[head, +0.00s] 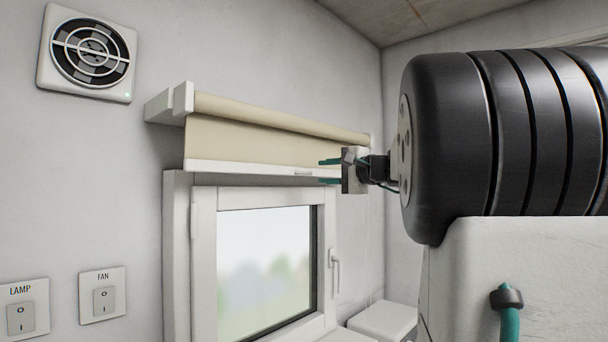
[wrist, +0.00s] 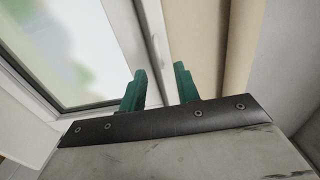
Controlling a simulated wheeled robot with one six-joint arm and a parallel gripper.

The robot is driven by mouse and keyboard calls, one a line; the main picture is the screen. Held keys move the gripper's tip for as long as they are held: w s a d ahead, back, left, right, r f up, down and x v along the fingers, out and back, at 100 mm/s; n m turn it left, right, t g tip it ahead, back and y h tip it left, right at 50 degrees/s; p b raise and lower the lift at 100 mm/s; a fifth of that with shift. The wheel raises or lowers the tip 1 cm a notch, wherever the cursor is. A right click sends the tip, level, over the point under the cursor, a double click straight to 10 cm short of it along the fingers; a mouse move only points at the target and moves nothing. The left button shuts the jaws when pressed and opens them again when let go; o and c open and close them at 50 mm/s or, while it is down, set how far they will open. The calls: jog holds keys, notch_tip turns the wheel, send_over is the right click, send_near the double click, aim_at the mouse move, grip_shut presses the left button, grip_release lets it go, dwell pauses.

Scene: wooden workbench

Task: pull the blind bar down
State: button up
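The roller blind (head: 265,138) hangs above the window, with a short length of beige fabric drawn out. Its white blind bar (head: 250,169) runs along the fabric's lower edge, with a small grip mark near the right. My gripper (head: 330,172) is at the bar's right part, its teal fingers apart, one higher and one lower than the bar. In the wrist view my gripper (wrist: 157,75) is open, and the white bar (wrist: 156,40) lies in line with the gap. I cannot tell whether the fingers touch it.
The white-framed window (head: 265,265) is below the blind, with a handle (head: 335,270) on its right side. A vent fan (head: 90,50) and two switches, LAMP (head: 20,315) and FAN (head: 103,297), are on the left wall. A white box (head: 383,320) stands at lower right.

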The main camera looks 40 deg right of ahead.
aim_at(310, 173)
jog(key=w, duration=0.5)
jog(key=shift+a, duration=0.15)
grip_shut()
jog(key=shift+f, duration=0.1)
